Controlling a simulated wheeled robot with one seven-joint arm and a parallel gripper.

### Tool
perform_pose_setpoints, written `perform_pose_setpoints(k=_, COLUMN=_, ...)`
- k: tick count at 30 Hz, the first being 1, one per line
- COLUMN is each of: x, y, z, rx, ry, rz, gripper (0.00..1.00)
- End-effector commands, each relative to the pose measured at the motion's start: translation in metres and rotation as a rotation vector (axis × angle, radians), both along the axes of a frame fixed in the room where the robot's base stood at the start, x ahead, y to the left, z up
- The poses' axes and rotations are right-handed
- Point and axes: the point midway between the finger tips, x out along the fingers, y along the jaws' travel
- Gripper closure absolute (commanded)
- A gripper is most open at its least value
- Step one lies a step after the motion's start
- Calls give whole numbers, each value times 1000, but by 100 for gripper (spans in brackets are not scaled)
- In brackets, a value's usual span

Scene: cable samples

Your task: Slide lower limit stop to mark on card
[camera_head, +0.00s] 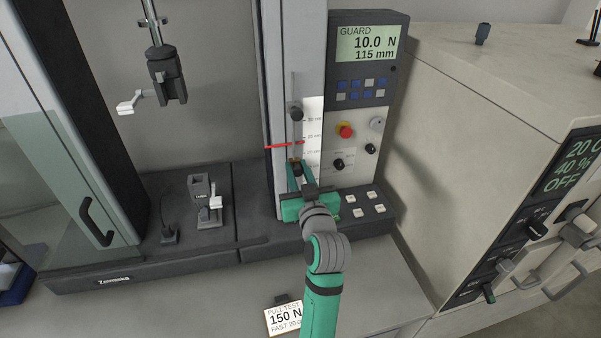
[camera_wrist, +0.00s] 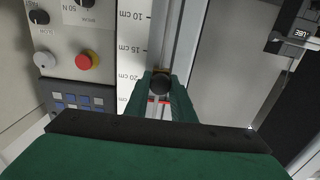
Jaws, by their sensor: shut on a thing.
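The lower limit stop, a black round knob with a brass-coloured piece behind it, shows in the wrist view (camera_wrist: 159,84). It sits on the slotted rail beside the white cm scale (camera_head: 312,135), close to the 20 cm label in that view. My gripper (camera_head: 296,167) is shut on this knob, one green finger on each side. The upper stop (camera_head: 296,114) is a dark knob higher on the rail.
A red pointer (camera_head: 284,146) crosses the rail just above my fingers. The control panel with a red stop button (camera_head: 345,131) is right of the scale. A lower clamp (camera_head: 203,205) stands left on the base; an upper grip (camera_head: 166,80) hangs above it.

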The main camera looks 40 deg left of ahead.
Motion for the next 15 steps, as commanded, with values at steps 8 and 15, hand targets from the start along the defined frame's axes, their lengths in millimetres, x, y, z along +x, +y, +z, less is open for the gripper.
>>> perform_pose_setpoints(k=8, x=-1, y=0, z=5, rx=8, ry=-9, rz=1, gripper=60)
perform_pose_setpoints(k=15, x=-1, y=-1, z=4, rx=6, ry=-7, rz=0, gripper=60)
